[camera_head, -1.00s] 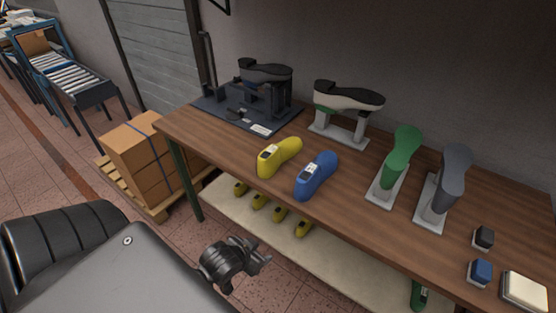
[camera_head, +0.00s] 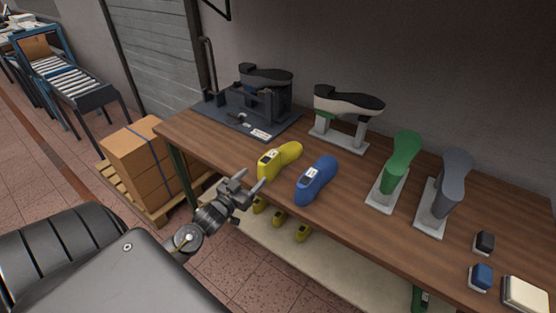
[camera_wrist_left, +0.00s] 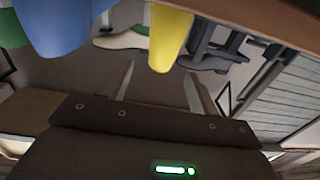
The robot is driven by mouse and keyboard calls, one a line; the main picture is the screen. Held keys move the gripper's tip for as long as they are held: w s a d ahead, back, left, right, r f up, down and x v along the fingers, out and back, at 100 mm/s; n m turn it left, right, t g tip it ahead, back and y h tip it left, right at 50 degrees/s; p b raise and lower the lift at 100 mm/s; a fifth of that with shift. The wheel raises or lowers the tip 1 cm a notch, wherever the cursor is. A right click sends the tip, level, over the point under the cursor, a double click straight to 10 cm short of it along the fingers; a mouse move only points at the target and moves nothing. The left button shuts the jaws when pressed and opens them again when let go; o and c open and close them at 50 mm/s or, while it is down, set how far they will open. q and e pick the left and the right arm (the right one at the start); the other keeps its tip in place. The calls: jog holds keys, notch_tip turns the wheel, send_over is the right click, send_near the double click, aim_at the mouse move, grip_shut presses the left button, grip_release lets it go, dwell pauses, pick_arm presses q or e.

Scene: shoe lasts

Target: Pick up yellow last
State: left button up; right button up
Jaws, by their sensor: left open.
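The yellow last (camera_head: 280,160) lies on the wooden table near its front edge, left of the blue last (camera_head: 317,180). My left gripper (camera_head: 248,184) is open and empty at the table's front edge, just in front and to the left of the yellow last, apart from it. In the left wrist view, the yellow last (camera_wrist_left: 169,38) hangs at the top, beyond the two spread fingers (camera_wrist_left: 160,85), and the blue last (camera_wrist_left: 62,25) is at upper left. My right gripper does not show.
The wooden table (camera_head: 350,220) also bears a dark fixture (camera_head: 265,95), a sole on a stand (camera_head: 345,105), a green last (camera_head: 402,165) and a grey last (camera_head: 450,180) on stands. Boxes (camera_head: 150,160) stand left of the table.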

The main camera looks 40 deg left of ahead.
aim_at(261, 168)
pick_arm(q)
jog(key=w, duration=0.5)
jog(key=shift+a+p, duration=0.1)
jog(key=shift+p, duration=0.3)
jog(key=shift+w+a+r, duration=0.1)
jog(key=shift+w+r, duration=0.05)
jog(key=shift+w, duration=0.15)
jog(key=w, duration=0.1)
jog(key=w+p, duration=0.1)
jog(key=w, duration=0.1)
jog(key=shift+w+a+p, duration=0.25)
jog(key=shift+w+p, duration=0.1)
jog(key=shift+p, duration=0.05)
jog(key=shift+w, duration=0.45)
jog(key=shift+s, duration=0.1)
jog(key=shift+c, duration=1)
grip_shut()
